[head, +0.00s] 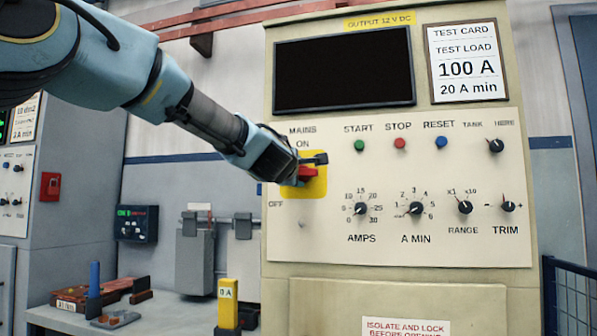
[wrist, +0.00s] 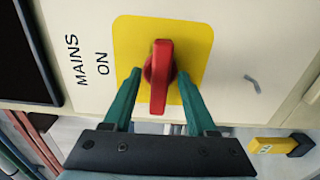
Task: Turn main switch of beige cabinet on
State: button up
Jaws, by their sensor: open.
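The beige cabinet (head: 400,290) fills the centre and right of the head view. Its main switch is a red handle (head: 308,173) on a yellow plate (head: 318,186), with ON printed above and OFF at lower left. The red handle (wrist: 160,70) also shows in the wrist view, lying roughly sideways across the panel, pointing neither straight up at ON nor clearly at OFF. My gripper (wrist: 159,78) is open, with one green finger on each side of the handle; I cannot tell whether either touches it. In the head view my gripper (head: 312,166) partly hides the switch.
The cabinet's display (head: 344,68) is dark. Coloured buttons (head: 400,143) and several black knobs (head: 415,208) sit right of the switch. A yellow and black block marked 0 A (head: 228,300) stands on the bench (head: 180,322) at lower left. A blue railing (head: 568,290) is at right.

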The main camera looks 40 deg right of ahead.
grip_shut()
dwell(0.3)
dwell(0.5)
jog(key=shift+m+p, duration=3.1)
jog(key=shift+m, duration=5.9)
